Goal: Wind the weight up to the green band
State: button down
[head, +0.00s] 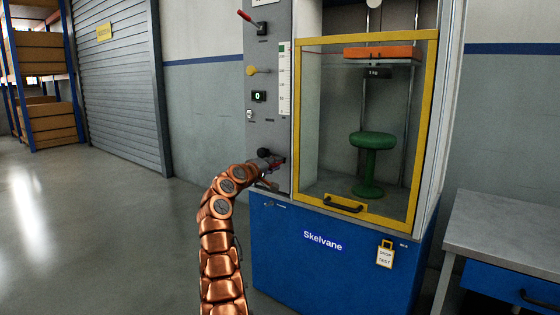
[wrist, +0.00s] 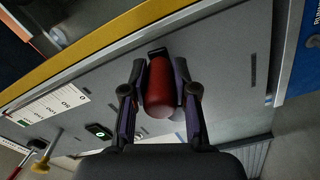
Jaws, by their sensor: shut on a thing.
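My gripper (head: 270,160) is at the lower part of the grey control panel of the test machine. In the wrist view, its two fingers (wrist: 159,70) are shut on a red handle (wrist: 159,92), one on each side. The handle's mount is mostly hidden behind the gripper. The orange-red weight (head: 382,52) hangs high behind the yellow-framed door, above a green stool (head: 372,145) and apart from it. A white scale (head: 284,80) runs up the panel, with a small green patch (head: 283,47) near its top. The scale also shows in the wrist view (wrist: 58,103).
The yellow-framed door (head: 297,120) is closed. A red lever (head: 246,16), a yellow knob (head: 252,71) and a small display (head: 258,96) are on the panel above my gripper. A grey workbench (head: 505,235) stands at right. The floor at left is clear.

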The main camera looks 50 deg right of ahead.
jog(key=shift+w+f+m, duration=0.15)
jog(key=shift+f+m, duration=0.45)
jog(key=shift+f, duration=0.25)
jog(key=shift+w+f+m, duration=0.15)
jog(key=shift+f+m, duration=0.05)
jog(key=shift+m, duration=0.1)
jog(key=shift+w+a, duration=0.1)
jog(key=c, duration=0.9)
grip_release()
jog(key=shift+r, duration=0.1)
jog(key=a, duration=0.5)
jog(key=shift+a, duration=0.2)
